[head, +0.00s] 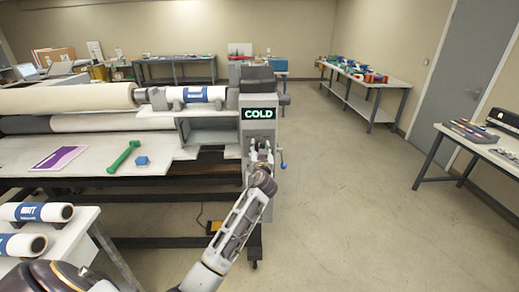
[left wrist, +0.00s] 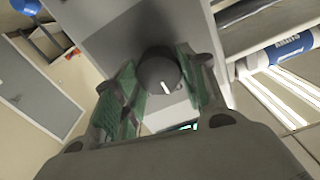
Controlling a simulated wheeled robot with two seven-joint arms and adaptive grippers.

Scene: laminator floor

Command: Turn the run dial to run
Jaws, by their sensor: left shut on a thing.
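The run dial (left wrist: 160,76) is a dark round knob with a white pointer line on the machine's end panel, seen in the left wrist view. My left gripper (left wrist: 158,88) has its green-padded fingers on both sides of the dial and is shut on it. In the head view my left gripper (head: 261,152) is at the panel just below the display (head: 258,114), which reads COLD in green. There the gripper hides the dial. The laminator (head: 215,132) carries rolls at the left. My right gripper is not in view.
A blue-knobbed lever (head: 283,165) sticks out just right of my left gripper. White rolls (head: 36,212) lie on a near-left table. The floor at right is clear.

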